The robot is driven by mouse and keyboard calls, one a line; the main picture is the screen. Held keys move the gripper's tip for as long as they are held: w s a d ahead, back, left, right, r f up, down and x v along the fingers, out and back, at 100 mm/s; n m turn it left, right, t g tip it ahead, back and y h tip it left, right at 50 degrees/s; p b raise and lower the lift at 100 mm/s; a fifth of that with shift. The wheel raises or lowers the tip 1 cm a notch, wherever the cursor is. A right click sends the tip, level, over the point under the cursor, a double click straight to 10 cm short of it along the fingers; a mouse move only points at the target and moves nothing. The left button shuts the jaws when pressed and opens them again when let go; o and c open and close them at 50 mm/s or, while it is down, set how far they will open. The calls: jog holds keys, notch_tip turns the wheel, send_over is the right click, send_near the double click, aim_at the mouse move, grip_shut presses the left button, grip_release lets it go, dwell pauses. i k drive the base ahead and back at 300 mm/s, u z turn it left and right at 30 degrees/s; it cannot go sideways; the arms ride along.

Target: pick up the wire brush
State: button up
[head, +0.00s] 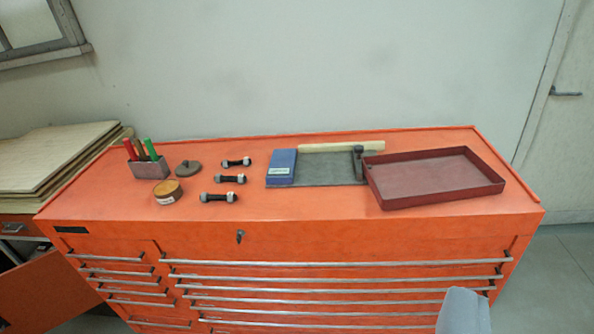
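I cannot make out a wire brush for certain. A pale wooden bar (335,148) lies along the back edge of a grey mat (325,173) on the orange cabinet top; it could be the brush, but no bristles show. A dark upright piece (358,162) stands at the mat's right end, close to the bar. One grey rounded part, likely of my gripper (463,312), shows at the bottom right, in front of the drawers and well away from the mat. Its fingertips cannot be made out.
The orange tool cabinet (265,212) holds a blue block (281,167), a dark red tray (440,182), several bolts (230,179), a round tin (168,192), a grey disc (189,167) and a pen holder (150,168). The wall is behind. The front strip is clear.

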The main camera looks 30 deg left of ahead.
aim_at(139, 144)
jog(key=z, duration=0.65)
jog(key=k, duration=0.8)
jog(key=u, duration=1.45)
jog(key=i, duration=1)
jog(key=z, duration=0.05)
